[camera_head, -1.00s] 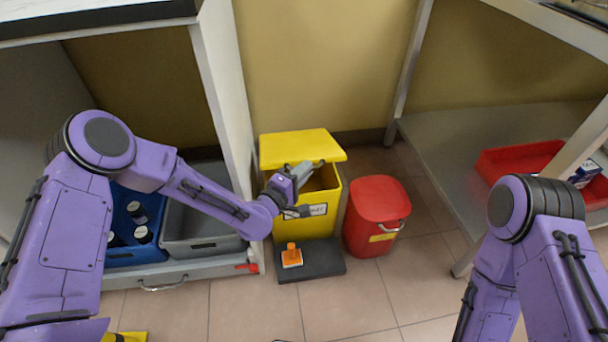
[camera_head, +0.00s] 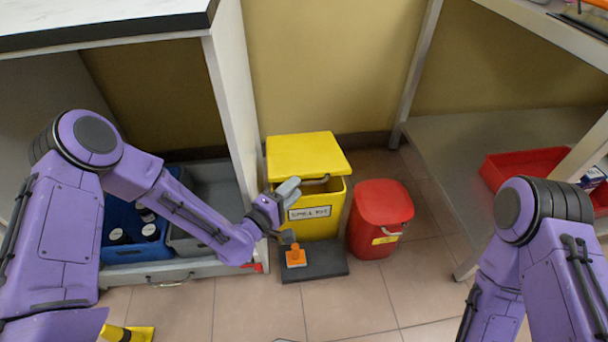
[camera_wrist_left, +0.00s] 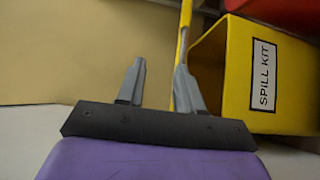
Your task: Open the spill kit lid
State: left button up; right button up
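The spill kit (camera_head: 318,222) is a yellow box with a "SPILL KIT" label on its front, standing by the back wall. Its yellow lid (camera_head: 305,152) is partly raised, with a dark gap under the front edge; a grey handle shows there. In the left wrist view the lid (camera_wrist_left: 185,35) is nearly edge-on, angled away from the open box (camera_wrist_left: 222,75). My left gripper (camera_head: 292,211) is at the box's front left, fingers apart and empty. In the wrist view one finger overlaps the lid's edge; contact is unclear. My right gripper is out of view.
A red lidded bin (camera_head: 379,218) stands close right of the box. An orange-topped item (camera_head: 295,257) sits on a dark mat (camera_head: 325,264) in front. A cabinet panel (camera_head: 232,100) rises at left, beside blue and grey crates. Floor in front is mostly clear.

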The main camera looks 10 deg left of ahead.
pick_arm(q)
jog(key=v, duration=0.3)
jog(key=shift+s, duration=0.1)
dwell(0.3)
